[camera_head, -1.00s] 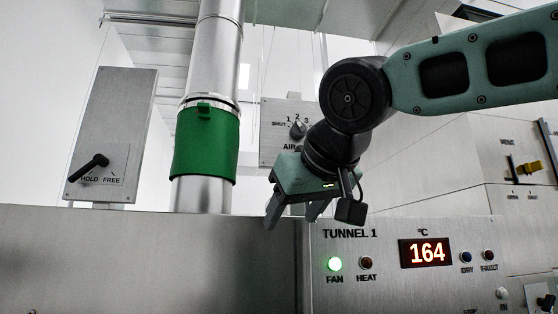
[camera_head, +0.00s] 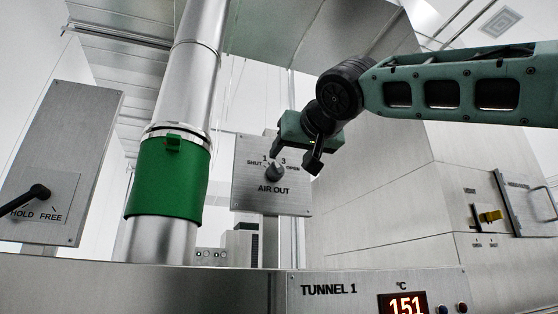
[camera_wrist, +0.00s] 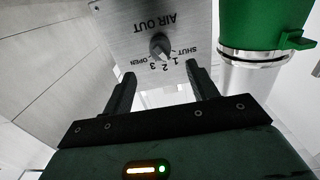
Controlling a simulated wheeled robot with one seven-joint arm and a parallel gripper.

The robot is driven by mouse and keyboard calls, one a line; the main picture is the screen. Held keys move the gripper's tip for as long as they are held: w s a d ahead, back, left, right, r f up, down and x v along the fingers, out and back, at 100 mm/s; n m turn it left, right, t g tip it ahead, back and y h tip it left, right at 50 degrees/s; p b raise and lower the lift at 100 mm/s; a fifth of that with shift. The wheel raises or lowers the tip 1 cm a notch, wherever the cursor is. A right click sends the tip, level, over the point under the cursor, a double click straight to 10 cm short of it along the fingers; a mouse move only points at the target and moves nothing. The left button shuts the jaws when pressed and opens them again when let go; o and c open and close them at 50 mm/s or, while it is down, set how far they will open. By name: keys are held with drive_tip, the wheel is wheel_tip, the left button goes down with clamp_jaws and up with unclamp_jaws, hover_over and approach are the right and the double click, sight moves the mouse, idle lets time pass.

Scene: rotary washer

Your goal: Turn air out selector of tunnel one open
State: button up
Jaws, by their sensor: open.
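The air out selector is a dark grey rotary knob (camera_head: 274,173) on a grey metal plate (camera_head: 298,199) marked SHUT, 1, 2, 3, OPEN and AIR OUT. Its exact setting is too small to read, but it does not point at OPEN. My gripper (camera_head: 295,160) is open and empty, just in front of and above the knob, partly covering the scale. In the wrist view the knob (camera_wrist: 160,46) shows upside down, beyond and between the fingertips (camera_wrist: 160,74), apart from them.
A pipe with a green sleeve (camera_head: 169,180) stands left of the plate. A HOLD/FREE box (camera_head: 70,150) with a black lever is at far left. The TUNNEL 1 panel (camera_head: 340,291) lies below.

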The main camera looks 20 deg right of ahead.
sight(279, 169)
drive_tip(key=w+p, duration=0.3)
drive_tip(key=w, duration=0.4)
drive_tip(key=shift+w+r, duration=0.1)
drive_tip(key=shift+w, duration=0.8)
drive_tip(key=c, duration=1)
